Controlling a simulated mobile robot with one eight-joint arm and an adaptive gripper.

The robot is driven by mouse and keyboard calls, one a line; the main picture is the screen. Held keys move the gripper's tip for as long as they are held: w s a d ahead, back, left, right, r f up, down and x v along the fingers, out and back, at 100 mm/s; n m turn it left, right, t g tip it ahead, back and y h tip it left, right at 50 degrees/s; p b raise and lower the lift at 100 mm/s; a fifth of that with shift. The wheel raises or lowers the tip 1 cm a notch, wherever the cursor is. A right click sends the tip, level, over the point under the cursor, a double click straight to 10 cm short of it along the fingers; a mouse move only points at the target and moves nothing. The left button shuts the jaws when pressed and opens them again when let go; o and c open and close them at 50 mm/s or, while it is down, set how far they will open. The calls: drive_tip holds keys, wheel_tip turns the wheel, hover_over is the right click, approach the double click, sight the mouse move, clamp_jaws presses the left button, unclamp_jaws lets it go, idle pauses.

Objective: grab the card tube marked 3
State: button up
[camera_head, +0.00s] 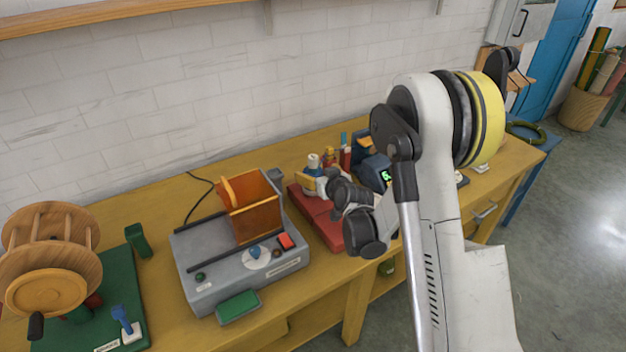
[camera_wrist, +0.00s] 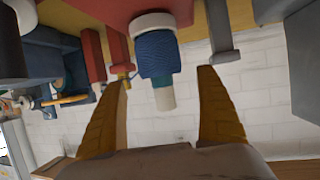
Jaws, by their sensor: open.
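A tube with blue wool wound on it (camera_wrist: 158,55) and pale bare ends shows in the wrist view, beside a red base. In the head view a pale tube top (camera_head: 313,160) with blue below it stands over the red base (camera_head: 326,225). No number is legible on it. My gripper (camera_wrist: 165,78) is open, with one yellow finger on each side of the blue-wound tube in the wrist view. I cannot tell whether the tube is fully between the fingers or just beyond them. In the head view my wrist hides part of the base.
Red posts (camera_wrist: 92,55) and a grey post (camera_wrist: 220,35) stand close to the fingers. A grey machine with an orange bin (camera_head: 252,208) sits left of the red base. A wooden winder (camera_head: 45,260) is far left. A white brick wall (camera_head: 200,90) runs behind.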

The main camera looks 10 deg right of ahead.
sight(315, 172)
drive_tip(key=b+x, duration=0.1)
drive_tip(key=x, duration=0.3)
drive_tip(key=shift+a+f, duration=0.15)
drive_tip(key=shift+f, duration=0.1)
drive_tip(key=c, duration=1.2)
drive_tip(key=shift+o, duration=0.2)
drive_tip(key=shift+r, duration=0.1)
